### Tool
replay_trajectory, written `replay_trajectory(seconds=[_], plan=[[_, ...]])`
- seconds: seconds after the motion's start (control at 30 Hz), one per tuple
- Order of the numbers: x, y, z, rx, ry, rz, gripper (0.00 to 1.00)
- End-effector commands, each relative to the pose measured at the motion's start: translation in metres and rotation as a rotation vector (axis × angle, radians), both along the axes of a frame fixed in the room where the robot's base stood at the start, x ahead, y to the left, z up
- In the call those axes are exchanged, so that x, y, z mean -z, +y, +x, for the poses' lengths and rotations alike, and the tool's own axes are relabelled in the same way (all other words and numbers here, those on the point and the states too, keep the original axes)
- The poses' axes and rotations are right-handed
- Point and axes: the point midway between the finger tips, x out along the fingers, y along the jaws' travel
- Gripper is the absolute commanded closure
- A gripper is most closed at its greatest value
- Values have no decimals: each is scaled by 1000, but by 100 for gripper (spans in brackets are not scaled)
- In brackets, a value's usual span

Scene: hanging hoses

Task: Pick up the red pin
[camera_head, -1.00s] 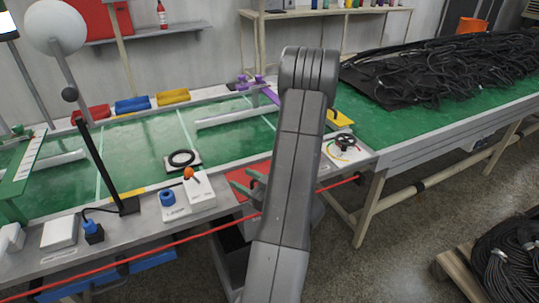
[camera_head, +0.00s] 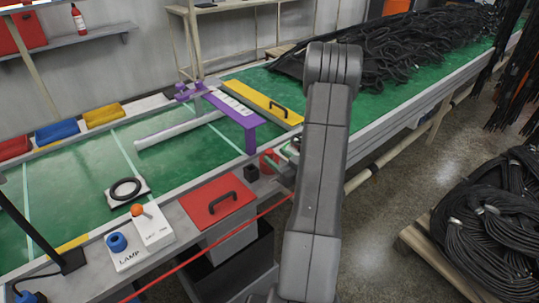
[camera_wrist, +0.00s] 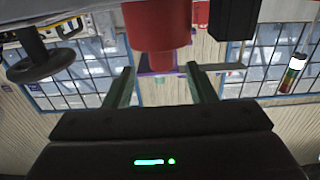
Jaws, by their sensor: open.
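The red pin (camera_head: 268,160) is a short red cylinder near the front edge of the bench, partly hidden by my gripper and arm in the head view. In the wrist view the red pin (camera_wrist: 156,28) is large at the top centre, a wide part with a narrower end. My gripper (camera_wrist: 162,85) is open, its two green fingers spread on either side below the pin's end in the picture. Nothing is held between them. In the head view my gripper (camera_head: 288,155) is just right of the pin, mostly behind my arm. Whether the fingers touch the pin I cannot tell.
A small black block (camera_head: 251,173) is beside the pin. A red panel with a black handle (camera_head: 218,203) is in front. A purple frame (camera_head: 240,115) and yellow panel (camera_head: 262,102) stand behind. Black hoses (camera_head: 400,50) fill the back right; a coil pallet (camera_head: 425,240) is at right.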

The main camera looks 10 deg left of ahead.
Motion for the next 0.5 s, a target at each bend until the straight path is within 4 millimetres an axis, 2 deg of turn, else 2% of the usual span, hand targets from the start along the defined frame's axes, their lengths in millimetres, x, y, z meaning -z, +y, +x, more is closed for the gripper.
replay_trajectory(seconds=[0.23,0.5], plan=[[3,29,19,-4,-2,-1,49],[4,34,24,-1,1,-1,49]])
